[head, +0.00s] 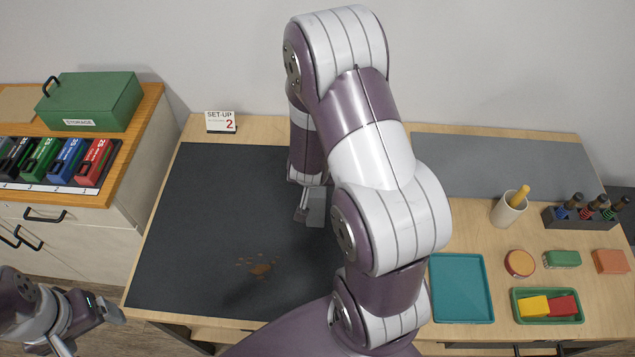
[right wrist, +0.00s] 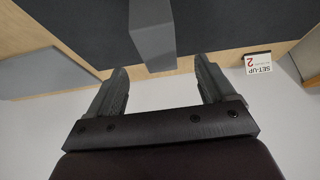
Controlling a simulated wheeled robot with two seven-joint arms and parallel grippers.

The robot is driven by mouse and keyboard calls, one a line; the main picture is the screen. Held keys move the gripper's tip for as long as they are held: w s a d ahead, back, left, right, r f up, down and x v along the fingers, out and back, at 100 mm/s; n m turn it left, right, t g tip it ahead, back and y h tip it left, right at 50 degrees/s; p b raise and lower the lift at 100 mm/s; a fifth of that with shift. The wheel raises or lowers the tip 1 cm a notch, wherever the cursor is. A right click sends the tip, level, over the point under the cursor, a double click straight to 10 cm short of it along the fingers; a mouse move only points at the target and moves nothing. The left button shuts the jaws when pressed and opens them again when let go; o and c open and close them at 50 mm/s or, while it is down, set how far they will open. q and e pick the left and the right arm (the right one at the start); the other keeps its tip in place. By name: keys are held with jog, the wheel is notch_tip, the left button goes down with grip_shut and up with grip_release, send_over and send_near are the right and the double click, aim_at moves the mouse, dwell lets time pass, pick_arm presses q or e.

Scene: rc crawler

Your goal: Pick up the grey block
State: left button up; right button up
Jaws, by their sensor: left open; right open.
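The grey block (head: 317,208) stands on the dark mat (head: 220,215), just under my right gripper (head: 305,203), which partly covers it. In the right wrist view the block (right wrist: 152,38) shows at the top, lined up with the gap between the two fingers of the right gripper (right wrist: 158,75). The fingers are spread, with space on both sides of the block, and do not appear to touch it. My right arm hides part of the mat. My left gripper (head: 110,312) is open and empty at the lower left, off the table's edge.
Brown crumbs (head: 260,268) lie on the mat. A set-up card (head: 221,122) stands at the back. At right are a teal tray (head: 460,288), a cup (head: 507,211), a green tray (head: 517,309) with blocks, and a tool rack (head: 578,218). A storage box (head: 92,102) sits on the left cabinet.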

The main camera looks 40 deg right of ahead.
aim_at(315, 189)
jog(key=f, duration=0.3)
jog(key=shift+w+d, duration=0.2)
jog(key=shift+w, duration=0.05)
pick_arm(q)
jog(key=shift+s+a+f, duration=0.3)
jog(key=shift+s, duration=0.05)
pick_arm(e)
jog(key=x, duration=0.7)
jog(key=shift+d+r, duration=0.1)
jog(key=c, duration=1.4)
jog(key=shift+r, duration=0.1)
